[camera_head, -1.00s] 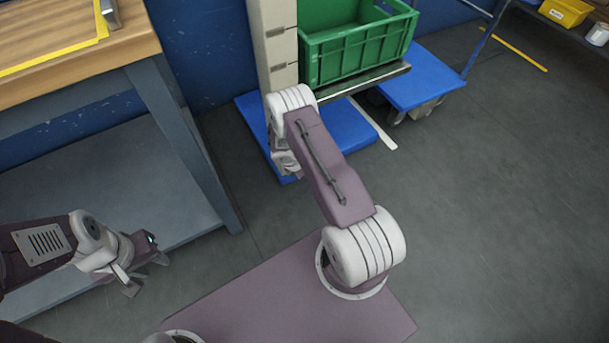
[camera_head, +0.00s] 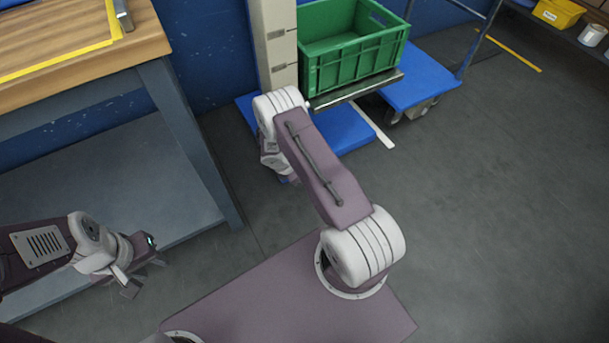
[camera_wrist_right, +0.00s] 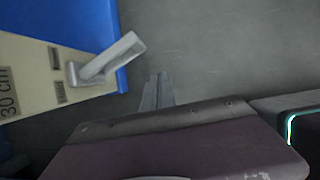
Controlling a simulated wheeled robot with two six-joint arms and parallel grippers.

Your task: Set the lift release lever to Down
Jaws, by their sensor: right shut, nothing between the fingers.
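The lift release lever (camera_wrist_right: 112,57) is a pale grey handle on the cream lift column (camera_wrist_right: 28,80) in the right wrist view. Its handle slants up and right from its pivot, past the column's edge. Two small labels sit beside the pivot, too blurred to read. My right gripper (camera_wrist_right: 158,88) is shut and empty, right of and slightly below the handle's end, apart from it in the picture. In the head view it is hidden behind my right arm. The column (camera_head: 274,45) stands behind that arm. My left gripper (camera_head: 146,275) is open and empty at lower left.
A green crate (camera_head: 350,62) rests on the lift platform (camera_head: 358,90), right of the column. The blue lift base (camera_head: 345,130) is below, with a blue cart (camera_head: 425,88) beside it. A wooden workbench (camera_head: 90,45) stands left. Grey floor (camera_head: 500,200) at right is clear.

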